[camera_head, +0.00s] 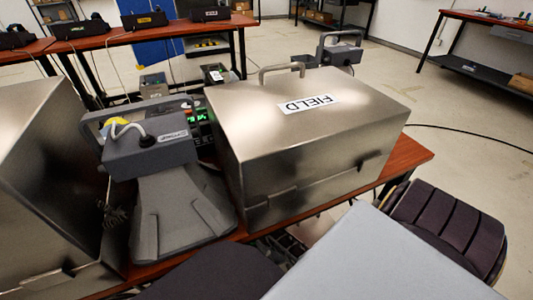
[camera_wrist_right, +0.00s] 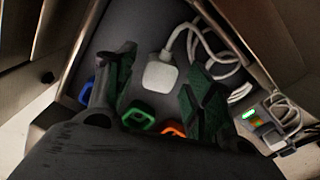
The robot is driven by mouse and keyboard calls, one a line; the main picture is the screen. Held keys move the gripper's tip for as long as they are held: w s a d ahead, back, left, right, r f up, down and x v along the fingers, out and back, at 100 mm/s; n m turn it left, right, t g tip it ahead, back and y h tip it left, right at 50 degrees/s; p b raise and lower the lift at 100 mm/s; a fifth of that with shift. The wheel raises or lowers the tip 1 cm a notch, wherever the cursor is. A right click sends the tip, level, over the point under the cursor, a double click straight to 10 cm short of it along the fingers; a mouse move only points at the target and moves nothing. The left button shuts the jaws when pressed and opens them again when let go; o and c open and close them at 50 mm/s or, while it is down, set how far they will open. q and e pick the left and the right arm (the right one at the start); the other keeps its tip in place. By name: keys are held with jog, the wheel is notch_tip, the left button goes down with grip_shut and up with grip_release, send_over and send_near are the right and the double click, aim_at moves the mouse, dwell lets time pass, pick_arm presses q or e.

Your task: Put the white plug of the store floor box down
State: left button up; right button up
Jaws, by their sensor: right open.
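In the right wrist view, a white plug (camera_wrist_right: 160,72) with a white cord sits in front of a grey surface (camera_wrist_right: 140,25), between the two dark fingers of my right gripper (camera_wrist_right: 155,90). The fingers are spread, with a gap visible on each side of the plug. Whether the plug touches the surface behind cannot be told. The head view shows a grey unit (camera_head: 148,153) with a small label I cannot read for certain and a pale looped cord on top. I cannot tell which box is the store one. My gripper fingers cannot be made out there, and my left gripper is not seen.
A metal box marked FIELD (camera_head: 310,130) stands right of the grey unit; another metal box (camera_head: 40,170) stands left, leaving a narrow gap. Blue, green (camera_wrist_right: 138,118) and orange (camera_wrist_right: 172,128) pieces lie near the fingers. A green-lit device (camera_wrist_right: 250,114) with white cords is at right.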

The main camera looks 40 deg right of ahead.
jog(key=shift+r+p, duration=1.85)
jog(key=shift+r, duration=1.25)
jog(key=shift+r+p, duration=0.4)
jog(key=shift+r, duration=0.35)
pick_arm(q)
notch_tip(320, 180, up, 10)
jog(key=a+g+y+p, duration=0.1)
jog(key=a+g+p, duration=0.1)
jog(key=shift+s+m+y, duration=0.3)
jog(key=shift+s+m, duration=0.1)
pick_arm(e)
notch_tip(320, 180, up, 4)
jog(key=shift+r, duration=0.2)
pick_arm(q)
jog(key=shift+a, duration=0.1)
